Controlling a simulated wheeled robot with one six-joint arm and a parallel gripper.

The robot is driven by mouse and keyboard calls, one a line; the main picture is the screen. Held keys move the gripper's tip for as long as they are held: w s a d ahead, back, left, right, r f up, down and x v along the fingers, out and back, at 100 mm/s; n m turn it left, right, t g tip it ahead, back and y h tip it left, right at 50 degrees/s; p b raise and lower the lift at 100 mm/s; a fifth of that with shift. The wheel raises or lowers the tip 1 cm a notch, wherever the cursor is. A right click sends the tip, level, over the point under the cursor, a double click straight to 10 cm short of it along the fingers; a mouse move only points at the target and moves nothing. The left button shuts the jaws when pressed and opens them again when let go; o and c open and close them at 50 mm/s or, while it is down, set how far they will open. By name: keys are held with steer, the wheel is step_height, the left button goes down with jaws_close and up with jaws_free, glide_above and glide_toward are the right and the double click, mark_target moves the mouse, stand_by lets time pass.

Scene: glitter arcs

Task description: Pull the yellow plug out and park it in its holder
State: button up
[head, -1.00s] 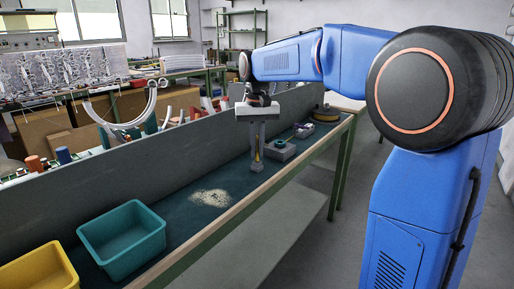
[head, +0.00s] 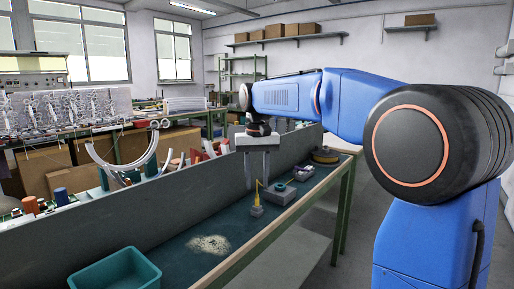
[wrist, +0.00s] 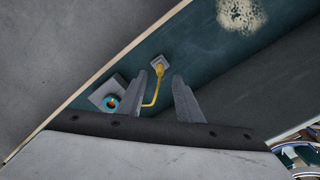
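The yellow plug (head: 257,198) stands upright in a small grey block (head: 257,211) on the bench. In the wrist view the plug (wrist: 159,69) sits on the small block (wrist: 157,59), with a yellow cable bending away from it toward the left finger. A larger grey block (head: 279,197) with a teal ring (head: 281,187) stands just to the right; the ring (wrist: 112,103) also shows in the wrist view, with no plug visible in it. My gripper (head: 257,186) is above the plug, its two fingers apart and nothing between them. I cannot tell whether the cable touches a finger.
A grey wall (head: 160,200) runs along the bench's left side. A teal bin (head: 115,272) and a pale speckled patch (head: 209,244) lie nearer. The bench front edge (head: 300,205) is close.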

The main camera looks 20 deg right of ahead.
step_height(320, 180, up, 13)
stand_by(0.4)
steer(key=s+d+f+n+t, duration=0.1)
steer(key=s+d+f, duration=0.1)
steer(key=s+f, duration=0.55)
steer(key=s+d+f+t, duration=0.1)
steer(key=s+d+f, duration=0.25)
steer(key=s, duration=0.75)
steer(key=s+d+f+t, duration=0.1)
steer(key=s+f+t, duration=0.1)
steer(key=s+f, duration=1.3)
step_height(320, 180, down, 4)
steer(key=shift+d+r+n+t, duration=0.1)
steer(key=shift+d+n+t, duration=0.15)
steer(key=shift+n+t, duration=0.15)
